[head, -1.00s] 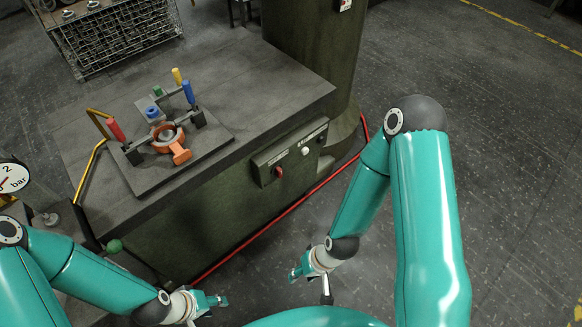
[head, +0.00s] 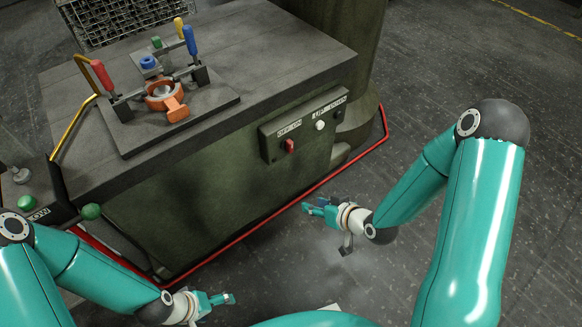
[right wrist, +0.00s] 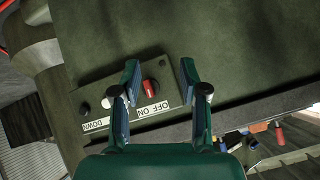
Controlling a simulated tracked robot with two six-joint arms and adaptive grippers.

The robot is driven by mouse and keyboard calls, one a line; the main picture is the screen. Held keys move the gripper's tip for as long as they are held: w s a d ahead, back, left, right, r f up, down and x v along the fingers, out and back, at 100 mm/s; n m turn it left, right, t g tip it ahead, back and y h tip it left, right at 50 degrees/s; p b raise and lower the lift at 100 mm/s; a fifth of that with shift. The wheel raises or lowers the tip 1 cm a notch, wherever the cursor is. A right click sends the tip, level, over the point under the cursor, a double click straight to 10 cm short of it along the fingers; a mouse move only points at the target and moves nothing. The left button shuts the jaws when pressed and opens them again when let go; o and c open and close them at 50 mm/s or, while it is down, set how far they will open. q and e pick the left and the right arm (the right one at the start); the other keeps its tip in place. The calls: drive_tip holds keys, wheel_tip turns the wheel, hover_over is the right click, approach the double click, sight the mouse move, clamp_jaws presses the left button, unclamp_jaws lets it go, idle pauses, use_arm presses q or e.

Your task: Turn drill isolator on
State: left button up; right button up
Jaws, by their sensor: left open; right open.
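The drill isolator is a red rotary knob (head: 289,146) under an OFF ON label on a grey control panel (head: 272,147) on the front of the machine base. In the right wrist view the red knob (right wrist: 150,88) appears upside down, beyond and between the open fingers. I cannot tell surely which label its handle points to. My right gripper (head: 311,207) is open and empty, in front of and below the panel, apart from the knob; its fingers also show in the right wrist view (right wrist: 160,68). My left gripper (head: 224,298) is open and empty, low in front of the base.
The panel also has a white button (head: 320,125) and a black button (head: 340,113) with UP and DOWN labels. A clamp fixture holding an orange casting (head: 166,97) is on the machine table (head: 230,60). A red rail (head: 240,247) runs low around the base.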

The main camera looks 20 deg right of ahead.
drive_tip(key=w+d+f+n+t+b, duration=0.1)
drive_tip(key=w+d+f+t+b, duration=0.1)
drive_tip(key=w+d+t+b, duration=0.3)
use_arm(q)
wheel_tip(320, 180, down, 17)
drive_tip(key=b, duration=0.9)
use_arm(e)
drive_tip(key=n+t+y, duration=0.2)
drive_tip(key=n+t, duration=0.1)
approach(292, 145)
drive_tip(key=x, duration=0.8)
drive_tip(key=shift+w+a, duration=0.2)
drive_tip(key=shift+w, duration=0.1)
drive_tip(key=shift+c, duration=0.2)
